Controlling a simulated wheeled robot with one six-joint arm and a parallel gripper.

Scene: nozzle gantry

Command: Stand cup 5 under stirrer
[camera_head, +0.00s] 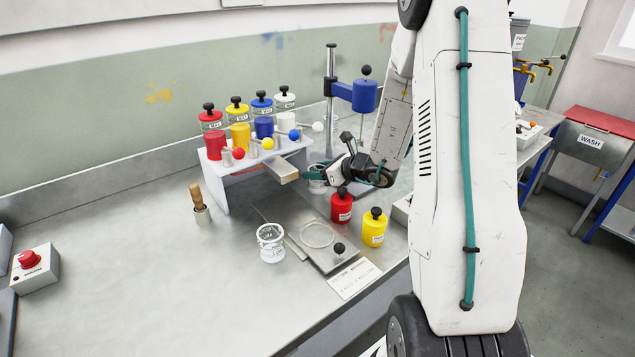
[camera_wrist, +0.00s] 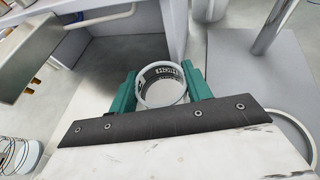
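A clear, pale-rimmed cup (camera_head: 316,187) is between the teal fingers of my gripper (camera_head: 318,176), near the right end of the white gantry. In the wrist view the cup (camera_wrist: 161,86) is seen from above, with a finger of my gripper (camera_wrist: 162,78) on each side; it looks empty. Its number cannot be read. The stirrer (camera_head: 365,96) is a blue cylinder with a black knob, carried on a metal post behind my gripper. Part of the post (camera_wrist: 275,22) shows at the wrist view's top right.
A second marked cup (camera_head: 271,245) stands on the bench beside a scale (camera_head: 318,236). The white gantry (camera_head: 240,168) carries several coloured bottles. Red (camera_head: 341,206) and yellow (camera_head: 374,228) jars stand nearer the front edge. The bench's left side is mostly clear.

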